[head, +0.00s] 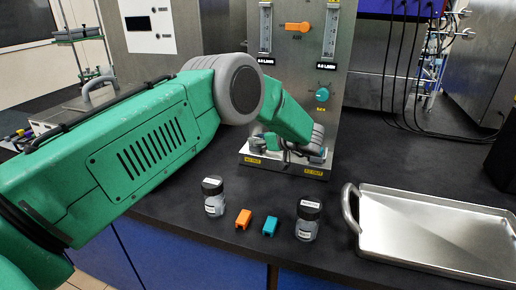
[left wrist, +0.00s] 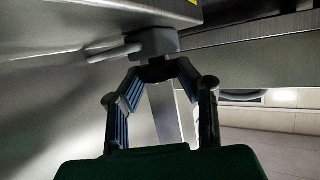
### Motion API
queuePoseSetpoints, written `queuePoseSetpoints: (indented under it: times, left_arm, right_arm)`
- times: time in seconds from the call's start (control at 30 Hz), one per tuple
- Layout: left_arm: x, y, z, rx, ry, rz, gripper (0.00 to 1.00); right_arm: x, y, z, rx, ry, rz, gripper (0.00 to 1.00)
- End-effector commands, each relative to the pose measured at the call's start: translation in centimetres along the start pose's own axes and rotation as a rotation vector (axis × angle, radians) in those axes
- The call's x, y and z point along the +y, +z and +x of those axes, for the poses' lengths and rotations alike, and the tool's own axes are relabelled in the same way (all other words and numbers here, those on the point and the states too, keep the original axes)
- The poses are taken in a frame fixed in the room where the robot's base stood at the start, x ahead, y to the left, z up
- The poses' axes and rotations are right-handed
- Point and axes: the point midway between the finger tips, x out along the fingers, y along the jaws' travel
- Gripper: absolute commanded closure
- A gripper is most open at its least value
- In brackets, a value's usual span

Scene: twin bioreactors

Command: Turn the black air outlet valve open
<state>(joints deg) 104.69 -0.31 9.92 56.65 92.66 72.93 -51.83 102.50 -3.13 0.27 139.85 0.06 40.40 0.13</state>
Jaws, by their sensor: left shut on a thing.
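My left gripper (left wrist: 158,74) is shut on a small black part, which I take to be the black air outlet valve (left wrist: 155,72). In the left wrist view this part sits at the end of a grey fitting (left wrist: 153,42) with a thin grey stem pointing left. The fingertips hide much of the black part, so its turn angle cannot be told. In the head view my left gripper (head: 276,150) is low at the front of the metal panel (head: 290,120), beside the yellow-labelled outlets, partly hidden by my arm. My right gripper is not in view.
The panel carries an orange knob (head: 298,27), a teal knob (head: 322,95) and two flow tubes. Two lidded jars (head: 213,204) (head: 307,228), an orange block (head: 243,219) and a teal block (head: 270,226) stand in front. A metal tray (head: 440,232) lies at the right.

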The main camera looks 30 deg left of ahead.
Motion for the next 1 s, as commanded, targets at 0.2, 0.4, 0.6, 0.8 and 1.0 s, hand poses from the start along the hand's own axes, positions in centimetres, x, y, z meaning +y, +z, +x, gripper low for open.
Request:
queuePoseSetpoints:
  times: [0.2, 0.4, 0.6, 0.8, 1.0]
  left_arm:
    - [0.2, 0.4, 0.1, -0.003, -0.073, -0.033, 1.0]
    - [0.2, 0.1, 0.0, -0.002, -0.1, -0.043, 1.0]
    - [0.2, 0.0, 0.0, -0.001, -0.103, -0.045, 1.0]
    - [0.2, 0.0, -0.1, 0.0, -0.102, -0.045, 1.0]
    - [0.2, -0.1, 0.0, 0.001, -0.103, -0.046, 0.52]
  right_arm:
    - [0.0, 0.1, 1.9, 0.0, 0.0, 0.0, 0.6]
    - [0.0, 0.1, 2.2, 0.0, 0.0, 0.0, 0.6]
    - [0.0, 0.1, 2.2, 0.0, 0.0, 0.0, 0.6]
    - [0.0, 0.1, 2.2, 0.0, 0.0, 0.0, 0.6]
    - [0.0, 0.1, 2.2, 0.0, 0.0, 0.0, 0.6]
